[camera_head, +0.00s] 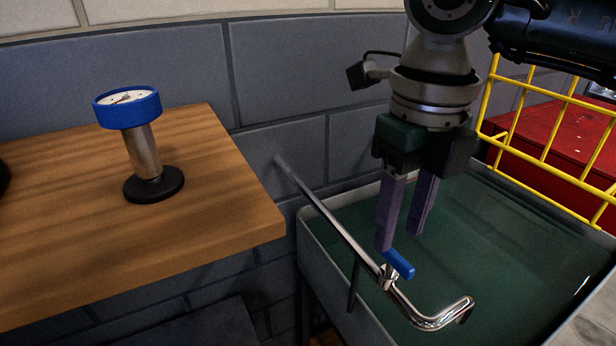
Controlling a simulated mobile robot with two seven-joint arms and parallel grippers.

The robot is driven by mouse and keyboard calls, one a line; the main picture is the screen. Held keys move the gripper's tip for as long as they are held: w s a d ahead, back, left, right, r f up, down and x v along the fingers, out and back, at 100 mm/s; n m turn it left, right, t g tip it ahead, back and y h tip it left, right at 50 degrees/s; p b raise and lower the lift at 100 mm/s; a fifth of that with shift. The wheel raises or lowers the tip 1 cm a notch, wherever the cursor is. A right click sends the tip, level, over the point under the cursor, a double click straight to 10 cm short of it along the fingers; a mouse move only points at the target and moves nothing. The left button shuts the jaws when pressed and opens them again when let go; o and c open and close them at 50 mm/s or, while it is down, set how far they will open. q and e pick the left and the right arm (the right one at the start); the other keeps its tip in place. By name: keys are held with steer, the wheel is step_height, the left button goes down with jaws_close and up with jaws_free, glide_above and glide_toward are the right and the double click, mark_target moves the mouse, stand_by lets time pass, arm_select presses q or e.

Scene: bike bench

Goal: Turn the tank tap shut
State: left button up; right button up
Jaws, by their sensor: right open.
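The tank tap is a chrome pipe (335,222) that comes out of the grey block wall and ends in a curved spout (445,317) over the tank. Its blue lever handle (399,264) sits on top of the pipe and points up and left to down and right. The tank (318,250) is a grey-rimmed tub with dark green inside. My right gripper (400,243) points down from above with its two purple fingers apart, empty. Its left fingertip is right by the upper end of the blue handle; I cannot tell whether they touch. My left gripper is not in view.
A wooden bench (215,215) stands at the left, with a blue-rimmed gauge (143,150) on a black round base. A yellow wire rack (545,110) and a red surface (555,140) are behind the tank at the right. The wall (290,90) runs close behind.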

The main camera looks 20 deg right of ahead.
mark_target(393, 254)
step_height(393, 254, up, 6)
steer(key=shift+r, duration=0.25)
steer(key=shift+a, duration=0.1)
